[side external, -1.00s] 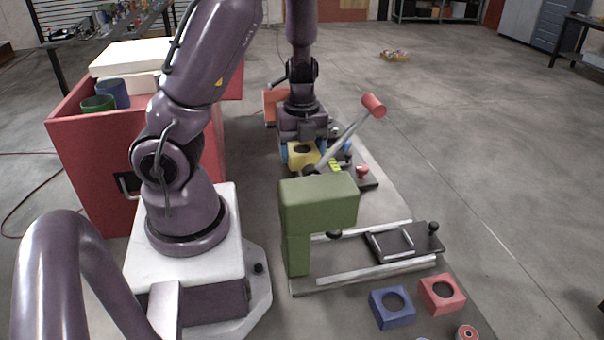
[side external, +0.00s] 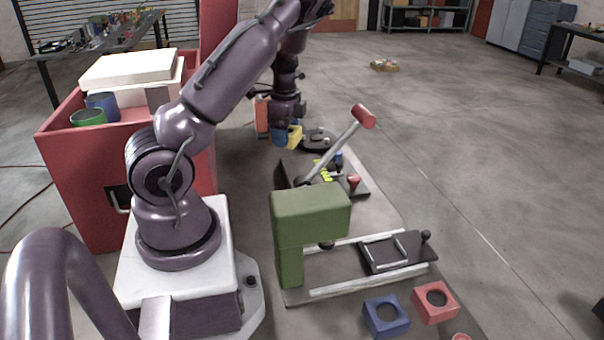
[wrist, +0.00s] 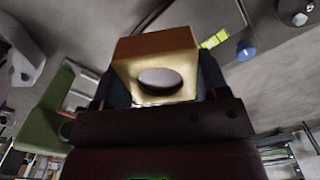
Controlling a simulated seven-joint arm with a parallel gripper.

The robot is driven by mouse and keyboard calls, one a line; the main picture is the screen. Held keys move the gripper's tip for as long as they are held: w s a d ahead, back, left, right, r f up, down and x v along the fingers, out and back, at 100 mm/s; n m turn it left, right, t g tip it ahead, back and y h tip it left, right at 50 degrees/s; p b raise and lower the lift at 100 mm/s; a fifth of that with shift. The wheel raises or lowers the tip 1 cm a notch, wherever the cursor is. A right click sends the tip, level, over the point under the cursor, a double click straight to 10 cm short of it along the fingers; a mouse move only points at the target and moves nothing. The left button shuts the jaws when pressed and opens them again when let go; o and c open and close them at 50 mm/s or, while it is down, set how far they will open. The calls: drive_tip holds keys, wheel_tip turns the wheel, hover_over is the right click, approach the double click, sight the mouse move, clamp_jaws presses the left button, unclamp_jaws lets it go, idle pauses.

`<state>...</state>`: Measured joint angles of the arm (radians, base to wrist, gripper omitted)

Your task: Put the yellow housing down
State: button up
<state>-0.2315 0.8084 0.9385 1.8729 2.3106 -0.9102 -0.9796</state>
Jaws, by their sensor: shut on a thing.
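The yellow housing (side external: 294,135) is a block with a round hole. It is between the fingers of my gripper (side external: 287,136), beyond the red-handled lever in the side view. In the wrist view the housing (wrist: 160,62) fills the middle, with a dark finger on each side of my gripper (wrist: 158,88). The gripper is shut on it. The housing appears to be held above the table; its underside is hidden.
A lever with a red handle (side external: 363,116) rises from a dark fixture (side external: 290,172). A round dark plate (side external: 318,139) lies beside the housing. A green press (side external: 310,212) stands nearer, with blue (side external: 386,316) and red housings (side external: 436,302) in front. A red cabinet (side external: 85,185) is at left.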

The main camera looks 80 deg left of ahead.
sight(302, 173)
drive_tip(key=w+n, duration=0.2)
drive_tip(key=n, duration=0.1)
drive_tip(key=w+a+n, duration=0.1)
drive_tip(key=w, duration=0.1)
drive_tip(key=shift+f+n, duration=0.25)
drive_tip(key=shift+n, duration=0.05)
drive_tip(key=shift+w+d+f+n, duration=0.15)
drive_tip(key=shift+f+n, duration=0.1)
drive_tip(key=shift+n, duration=0.75)
wheel_tip(302, 173, down, 9)
drive_tip(key=shift+f, duration=0.15)
drive_tip(key=shift+f, duration=0.15)
drive_tip(key=o, duration=1.1)
